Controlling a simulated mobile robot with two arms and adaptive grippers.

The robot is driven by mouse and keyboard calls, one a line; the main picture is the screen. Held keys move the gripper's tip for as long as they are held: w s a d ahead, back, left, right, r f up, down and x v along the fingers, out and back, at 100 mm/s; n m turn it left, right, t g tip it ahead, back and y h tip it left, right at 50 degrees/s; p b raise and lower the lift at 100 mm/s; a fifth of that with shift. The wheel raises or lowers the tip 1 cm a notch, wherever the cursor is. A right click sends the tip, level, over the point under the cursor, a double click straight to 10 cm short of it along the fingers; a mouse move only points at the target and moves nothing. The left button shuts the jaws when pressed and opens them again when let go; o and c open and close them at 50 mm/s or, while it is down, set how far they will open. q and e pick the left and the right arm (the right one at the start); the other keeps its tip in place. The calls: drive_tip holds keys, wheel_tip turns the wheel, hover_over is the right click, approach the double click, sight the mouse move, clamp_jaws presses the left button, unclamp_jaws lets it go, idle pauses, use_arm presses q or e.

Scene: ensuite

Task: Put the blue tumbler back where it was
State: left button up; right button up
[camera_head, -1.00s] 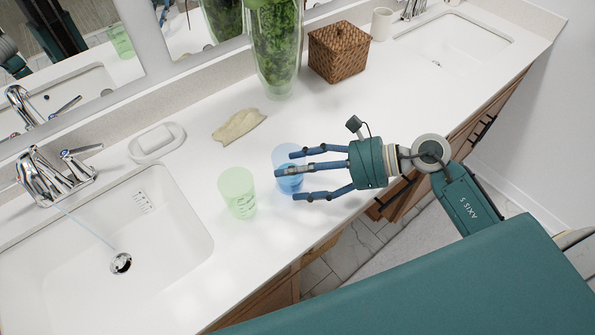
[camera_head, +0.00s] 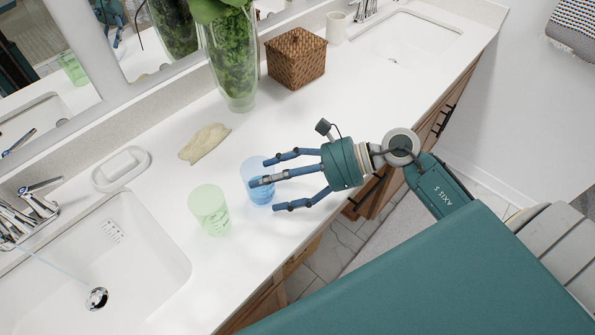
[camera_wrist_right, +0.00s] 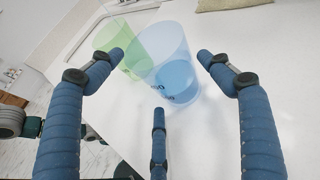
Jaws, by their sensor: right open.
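The blue tumbler (camera_head: 258,190) is translucent and stands upright on the white counter, just right of the green tumbler (camera_head: 209,209). My right gripper (camera_head: 268,183) is open, with its blue fingers spread around the blue tumbler; one finger partly hides it in the head view. In the right wrist view the blue tumbler (camera_wrist_right: 178,78) lies between the open fingertips (camera_wrist_right: 163,72), and the green tumbler (camera_wrist_right: 112,38) is behind it to the left. I cannot tell whether any finger touches the blue tumbler. My left gripper is not in view.
A sink (camera_head: 150,262) with a running tap is at the left, and a soap dish (camera_head: 121,168) sits behind it. A beige cloth-like item (camera_head: 205,143), a plant vase (camera_head: 232,60) and a wicker box (camera_head: 296,58) stand along the back.

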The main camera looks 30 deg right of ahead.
drive_tip(key=b+v, duration=0.3)
drive_tip(key=v, duration=0.8)
drive_tip(key=shift+s+f, duration=0.1)
drive_tip(key=shift+s+a+f, duration=0.1)
drive_tip(key=shift+s, duration=0.05)
